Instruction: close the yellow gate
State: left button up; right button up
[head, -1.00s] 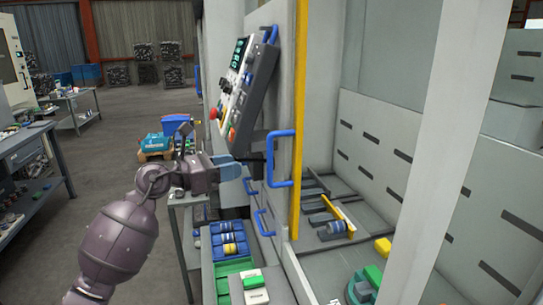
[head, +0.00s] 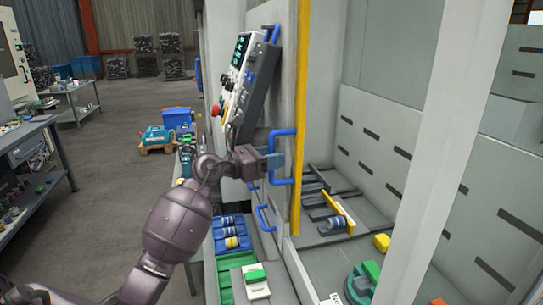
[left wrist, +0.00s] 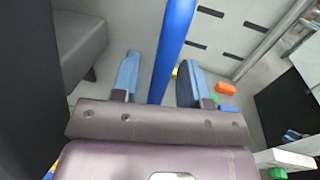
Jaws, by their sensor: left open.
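The gate's yellow edge strip (head: 301,110) stands upright at the opening of the grey machine in the head view. A blue U-shaped handle (head: 283,132) is fixed beside the yellow strip. My left gripper (head: 272,162) is at this handle, with its blue fingers pointing toward it. In the left wrist view the blue handle bar (left wrist: 173,45) runs between the two fingers of my left gripper (left wrist: 157,76). The fingers are open, with a gap on the left side of the bar; contact on the right cannot be told. My right gripper is not in view.
A control panel (head: 245,80) with a red knob juts out just above my left arm. Blue and green bins (head: 231,262) stand below it. Inside the machine is a fixture with a yellow plate (head: 341,211). A workbench (head: 30,140) stands at the far left.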

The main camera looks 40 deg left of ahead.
pick_arm(q)
jog(key=shift+c, duration=0.5)
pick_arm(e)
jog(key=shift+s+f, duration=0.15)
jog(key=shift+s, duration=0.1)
pick_arm(q)
grip_shut()
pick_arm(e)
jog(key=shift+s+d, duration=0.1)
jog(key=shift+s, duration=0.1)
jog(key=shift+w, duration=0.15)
